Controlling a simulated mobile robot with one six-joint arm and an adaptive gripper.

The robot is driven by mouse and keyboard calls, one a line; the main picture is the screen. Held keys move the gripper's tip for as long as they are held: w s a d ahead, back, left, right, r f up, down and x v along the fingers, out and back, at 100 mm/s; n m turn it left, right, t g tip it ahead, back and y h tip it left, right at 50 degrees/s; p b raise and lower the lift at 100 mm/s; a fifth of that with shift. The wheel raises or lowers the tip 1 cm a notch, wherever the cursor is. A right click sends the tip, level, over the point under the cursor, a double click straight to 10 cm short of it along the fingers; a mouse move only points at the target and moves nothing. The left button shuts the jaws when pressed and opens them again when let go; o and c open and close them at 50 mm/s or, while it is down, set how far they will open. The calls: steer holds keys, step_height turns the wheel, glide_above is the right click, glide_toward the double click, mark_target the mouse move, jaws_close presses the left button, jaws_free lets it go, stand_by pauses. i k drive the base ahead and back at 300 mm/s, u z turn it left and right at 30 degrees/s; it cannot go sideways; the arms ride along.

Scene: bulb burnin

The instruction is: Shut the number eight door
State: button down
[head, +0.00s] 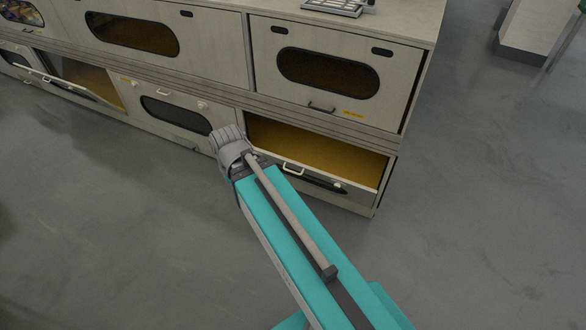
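Two lower doors of the pale cabinet stand open, hinged at the bottom. The lower right door (340,187) leans outward below its dark yellow opening (320,150); it has a light handle and a dark window. The lower left door (68,88) also leans out from its opening. No door number is readable, so I cannot tell which is number eight. My teal arm reaches up to the lower right compartment. The grey end of my arm, where my gripper (231,142) is, lies at that compartment's left edge. Its fingers are not discernible, and I cannot tell whether it touches the door.
The upper right door (292,87) and the lower middle door (160,116) are shut. A metal rack-like object (338,6) sits on the cabinet top. Grey floor (100,210) is open in front and to the right. A light block (535,28) stands at the far right.

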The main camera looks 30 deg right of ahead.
mark_target(364, 195)
steer(key=z, duration=0.05)
steer(key=k, duration=1.05)
steer(key=z, duration=0.7)
steer(key=i, duration=1.05)
steer(key=u, duration=0.05)
